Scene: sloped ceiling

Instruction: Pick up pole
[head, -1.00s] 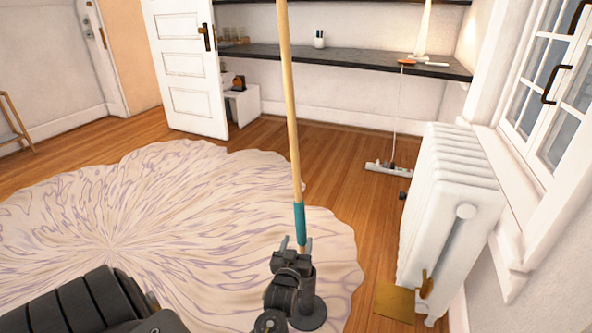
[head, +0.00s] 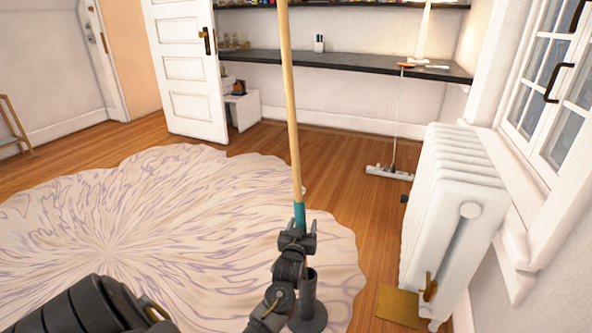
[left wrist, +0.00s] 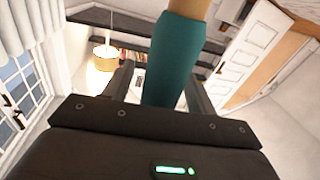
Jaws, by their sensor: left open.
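The pole (head: 290,110) is a long, light wooden shaft with a teal sleeve (head: 299,213) near its lower end. It stands nearly upright, slightly tilted, and its top runs out of the head view. Its foot is at a dark round stand (head: 307,310) on the rug. My left gripper (head: 298,232) is at the teal sleeve and hides part of it. In the left wrist view the sleeve (left wrist: 172,60) rises between the two spread fingers of the gripper (left wrist: 160,78), with a visible gap on the left side. My right gripper is out of view.
A white radiator (head: 452,210) stands to the right under a window. A mop-like tool (head: 389,172) leans at the dark shelf (head: 350,60) behind. A white door (head: 186,70) stands open.

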